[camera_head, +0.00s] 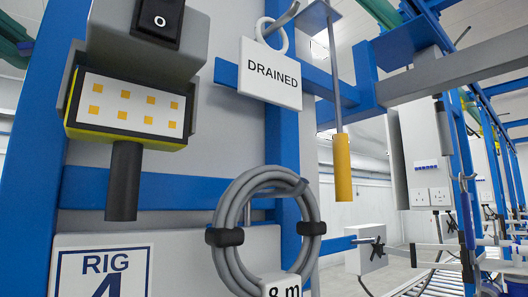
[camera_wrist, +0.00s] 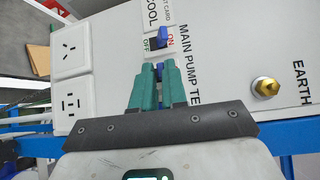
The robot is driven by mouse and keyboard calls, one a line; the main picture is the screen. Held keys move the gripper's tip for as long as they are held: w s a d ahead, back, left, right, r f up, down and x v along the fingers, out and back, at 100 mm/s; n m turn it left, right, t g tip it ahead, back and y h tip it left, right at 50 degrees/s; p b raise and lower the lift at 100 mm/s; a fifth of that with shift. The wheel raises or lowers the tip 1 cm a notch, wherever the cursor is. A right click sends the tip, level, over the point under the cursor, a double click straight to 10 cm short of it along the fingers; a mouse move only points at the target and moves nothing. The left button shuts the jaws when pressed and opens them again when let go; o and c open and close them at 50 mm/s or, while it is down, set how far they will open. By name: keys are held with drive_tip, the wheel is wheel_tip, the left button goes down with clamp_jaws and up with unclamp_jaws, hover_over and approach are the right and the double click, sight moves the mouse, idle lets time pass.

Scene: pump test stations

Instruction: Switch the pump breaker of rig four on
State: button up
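In the wrist view a pale panel (camera_wrist: 225,50) is printed MAIN PUMP TE…, partly cut off, and seen turned sideways. A blue breaker lever (camera_wrist: 161,38) sits between the words OFF on its left and ON on its right; I cannot tell which way it leans. My gripper (camera_wrist: 160,64) has two teal fingers close together just below that lever in the picture. A bit of blue shows in the narrow gap between the fingertips. I cannot tell whether they touch or grip it. The gripper is not in the head view. A RIG 4 sign (camera_head: 104,270) shows there.
In the head view a DRAINED tag (camera_head: 270,73), an amber-dotted lamp (camera_head: 130,105), a black rocker switch (camera_head: 158,20) and a grey cable coil (camera_head: 228,225) hang on the blue frame. Sockets (camera_wrist: 72,48) and a brass EARTH stud (camera_wrist: 266,87) flank my gripper in the wrist view.

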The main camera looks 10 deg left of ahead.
drive_tip(key=shift+o, duration=0.6)
drive_tip(key=s+d+r+b, duration=0.1)
drive_tip(key=s+b, duration=0.1)
drive_tip(key=s, duration=0.8)
drive_tip(key=shift+s+d+b, duration=0.15)
drive_tip(key=shift+s+b, duration=0.2)
drive_tip(key=shift+b, duration=0.05)
drive_tip(key=shift+w+f, duration=0.1)
